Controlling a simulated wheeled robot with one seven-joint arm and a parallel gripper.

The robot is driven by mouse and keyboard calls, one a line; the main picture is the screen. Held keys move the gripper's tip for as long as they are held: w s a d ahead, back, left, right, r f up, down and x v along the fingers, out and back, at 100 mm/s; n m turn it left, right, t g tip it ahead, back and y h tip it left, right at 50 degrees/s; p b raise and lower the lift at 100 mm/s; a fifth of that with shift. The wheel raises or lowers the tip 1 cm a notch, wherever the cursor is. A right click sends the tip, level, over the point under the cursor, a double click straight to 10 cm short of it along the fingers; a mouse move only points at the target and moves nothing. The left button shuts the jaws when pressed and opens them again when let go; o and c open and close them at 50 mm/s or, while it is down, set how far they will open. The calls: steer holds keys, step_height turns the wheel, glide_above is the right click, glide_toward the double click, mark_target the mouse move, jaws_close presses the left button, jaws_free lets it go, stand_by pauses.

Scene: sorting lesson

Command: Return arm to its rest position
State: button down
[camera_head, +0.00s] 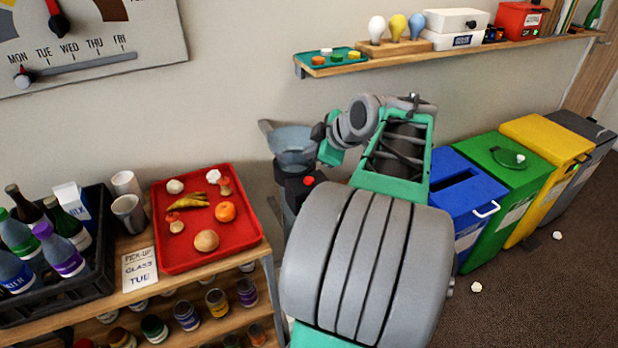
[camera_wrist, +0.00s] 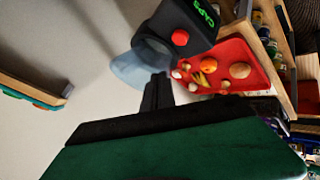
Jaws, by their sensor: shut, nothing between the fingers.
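My arm rises through the middle of the head view and bends toward the wall. My gripper (camera_wrist: 158,92) shows in the wrist view as dark fingers that are shut, with nothing held. In the head view the fingers are hard to make out, hidden or merged with the arm's far end. In the wrist view the fingers point toward a black device with a red button and a green CAPS label (camera_wrist: 180,30). Its pale blue funnel (camera_wrist: 132,70) is partly behind the fingers. In the head view the funnel (camera_head: 290,146) is just left of my arm's end.
A red tray (camera_head: 165,257) of food pieces and a black bottle crate (camera_head: 100,270) stand on the wooden table at left. A wall shelf (camera_head: 390,55) runs above my arm. Blue (camera_head: 462,205), green (camera_head: 508,180), yellow (camera_head: 552,150) and grey bins line the right. White scraps lie on the floor.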

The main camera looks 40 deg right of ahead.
stand_by(0.4)
steer(key=s+a+f+m+g, duration=0.3)
steer(key=s+f+m+g, duration=0.3)
steer(key=s+f+m, duration=0.95)
steer(key=w+a+r+n+p, duration=0.1)
steer(key=w+a+r+n, duration=0.1)
steer(key=a, duration=0.7)
steer(key=w+a+r+n+p, duration=0.1)
steer(key=w+a+r+n, duration=0.1)
steer(key=a, duration=0.7)
steer(key=w+a+r+n+p, duration=0.1)
steer(key=a+r+n, duration=0.2)
steer(key=a, duration=0.7)
steer(key=shift+w+n+y, duration=0.35)
steer(key=shift+w+y, duration=0.05)
steer(key=shift+a, duration=0.1)
